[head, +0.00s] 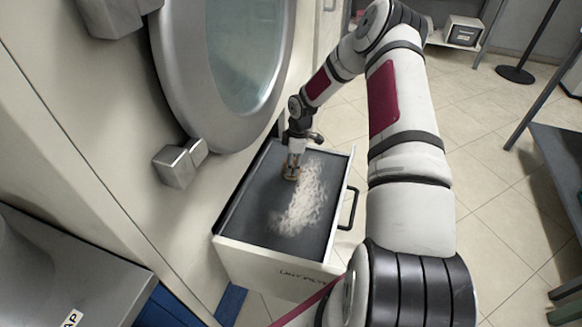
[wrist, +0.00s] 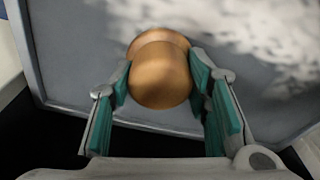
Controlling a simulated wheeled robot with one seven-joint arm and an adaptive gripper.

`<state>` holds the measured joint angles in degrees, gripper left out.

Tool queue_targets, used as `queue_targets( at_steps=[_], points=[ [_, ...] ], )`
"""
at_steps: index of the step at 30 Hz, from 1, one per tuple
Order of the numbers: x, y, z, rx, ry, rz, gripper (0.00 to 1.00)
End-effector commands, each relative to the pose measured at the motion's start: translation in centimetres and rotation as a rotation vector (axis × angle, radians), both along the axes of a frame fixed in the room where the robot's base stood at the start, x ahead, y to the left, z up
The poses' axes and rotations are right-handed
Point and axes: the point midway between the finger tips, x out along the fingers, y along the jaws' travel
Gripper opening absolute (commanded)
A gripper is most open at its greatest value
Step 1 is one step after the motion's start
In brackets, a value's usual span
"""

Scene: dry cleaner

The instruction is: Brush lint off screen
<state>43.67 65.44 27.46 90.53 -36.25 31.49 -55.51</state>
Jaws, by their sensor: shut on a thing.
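The lint screen (head: 258,228) is a dark grey panel in a pulled-out drawer below the round machine door. A patch of whitish lint (head: 305,200) lies along its middle and right part; blurred lint (wrist: 240,25) also fills the upper right of the wrist view. My gripper (head: 292,170) is over the far part of the screen, at the lint's upper left edge. It is shut on a rounded, wooden-coloured brush handle (wrist: 160,78), with a teal-padded finger on each side. The bristles are hidden beneath the handle, so I cannot tell whether they touch the screen.
The drawer (head: 285,268) has raised white walls and a dark handle (head: 349,208) on its right side. The round door (head: 170,60) and a metal latch block (head: 178,165) stand close on the left. A dark table (head: 560,160) is at right; tiled floor lies between.

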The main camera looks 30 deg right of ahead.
Motion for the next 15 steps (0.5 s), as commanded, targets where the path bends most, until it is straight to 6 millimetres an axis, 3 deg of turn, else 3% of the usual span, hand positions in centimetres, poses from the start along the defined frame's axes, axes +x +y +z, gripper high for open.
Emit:
queue_targets(
  at_steps=[15],
  points=[
    [2.0,-2.6,-0.4,0.0,-0.001,0.0,0.09]
  ],
)
